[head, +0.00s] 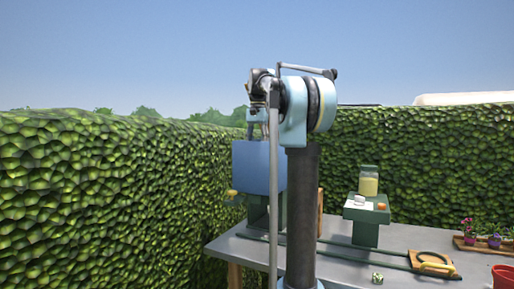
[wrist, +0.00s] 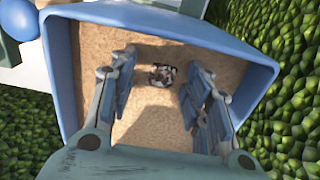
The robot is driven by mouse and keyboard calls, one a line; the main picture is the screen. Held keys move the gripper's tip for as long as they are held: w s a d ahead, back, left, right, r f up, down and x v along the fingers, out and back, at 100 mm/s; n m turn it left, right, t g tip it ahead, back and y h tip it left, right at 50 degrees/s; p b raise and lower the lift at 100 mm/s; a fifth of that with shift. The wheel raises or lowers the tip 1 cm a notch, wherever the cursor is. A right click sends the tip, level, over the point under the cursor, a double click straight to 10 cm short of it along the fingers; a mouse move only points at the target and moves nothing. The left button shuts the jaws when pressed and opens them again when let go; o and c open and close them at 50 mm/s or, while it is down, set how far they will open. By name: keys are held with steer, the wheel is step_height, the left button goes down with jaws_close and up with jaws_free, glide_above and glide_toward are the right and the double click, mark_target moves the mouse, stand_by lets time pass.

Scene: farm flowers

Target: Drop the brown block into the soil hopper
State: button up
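The blue soil hopper (head: 257,167) stands at the left end of the table, and my gripper (head: 264,130) is above it. In the wrist view I look down into the hopper (wrist: 58,75), whose inside is tan. My gripper (wrist: 165,88) is open there, its fingers wide apart over the hopper's mouth. A small dark brown chunk with pale patches (wrist: 162,75) shows inside the hopper, between and beyond the fingers; it looks like the brown block. Nothing is held between the fingers. The chunk and the hopper's inside are hidden in the head view.
The grey table (head: 335,262) carries a green stand (head: 366,231) with a jar (head: 369,182) on it. Hedges (head: 100,200) close in the left and back.

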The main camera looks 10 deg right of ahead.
step_height(320, 180, up, 13)
stand_by(0.8)
steer(key=shift+r, duration=0.1)
stand_by(0.4)
